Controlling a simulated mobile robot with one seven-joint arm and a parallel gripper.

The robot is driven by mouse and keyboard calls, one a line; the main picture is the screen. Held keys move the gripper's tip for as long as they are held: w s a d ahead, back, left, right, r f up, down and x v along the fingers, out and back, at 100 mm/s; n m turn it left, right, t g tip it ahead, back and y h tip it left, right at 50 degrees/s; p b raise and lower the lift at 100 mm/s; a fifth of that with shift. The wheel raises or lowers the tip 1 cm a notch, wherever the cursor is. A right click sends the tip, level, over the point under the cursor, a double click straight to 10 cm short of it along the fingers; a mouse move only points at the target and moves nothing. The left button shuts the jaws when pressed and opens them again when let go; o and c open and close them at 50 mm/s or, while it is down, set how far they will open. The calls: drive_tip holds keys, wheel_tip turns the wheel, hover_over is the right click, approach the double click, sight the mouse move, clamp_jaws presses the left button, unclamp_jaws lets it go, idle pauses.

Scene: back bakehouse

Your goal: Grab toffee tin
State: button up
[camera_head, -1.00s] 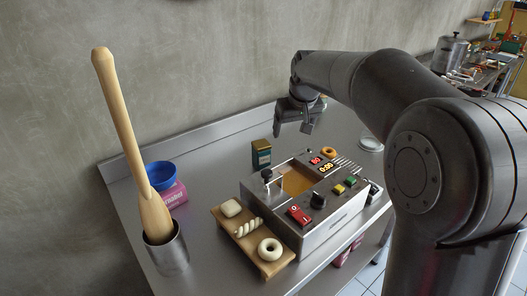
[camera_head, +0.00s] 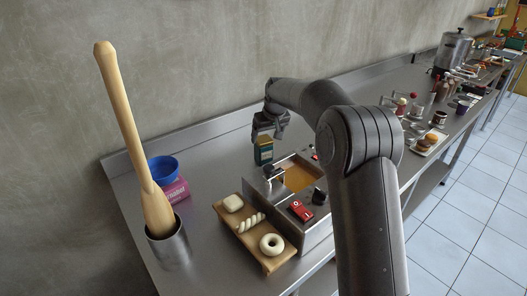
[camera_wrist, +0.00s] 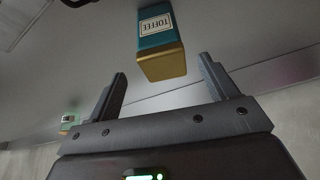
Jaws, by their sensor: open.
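The toffee tin (camera_head: 263,151) is a small upright box, dark teal with a gold end, on the steel counter behind the fryer. In the wrist view the tin (camera_wrist: 158,38) shows its "TOFFEE" label and lies beyond the fingertips, between their lines. My gripper (camera_head: 268,132) is at the tin's top in the head view, partly overlapping it. In the wrist view my gripper (camera_wrist: 162,80) is open, with a finger to each side and nothing between them. I see no contact with the tin.
A fryer (camera_head: 318,222) with an orange-yellow basin stands just in front of the tin. A wooden board (camera_head: 266,262) holds dough pieces. A blue bowl (camera_head: 162,169) on a pink box (camera_head: 176,191) and a metal pot (camera_head: 168,252) with a wooden bat stand left. Bare counter lies left of the tin.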

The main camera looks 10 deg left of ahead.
sight(264, 139)
drive_tip(key=shift+w+a+x, duration=0.1)
drive_tip(key=shift+a+x, duration=0.05)
drive_tip(key=shift+x, duration=1.2)
drive_tip(key=shift+w+a+x, duration=0.1)
drive_tip(key=shift+a+x, duration=0.1)
drive_tip(key=shift+x, duration=1.2)
drive_tip(key=shift+r, duration=0.15)
drive_tip(key=shift+c, duration=0.5)
drive_tip(key=c, duration=1.1)
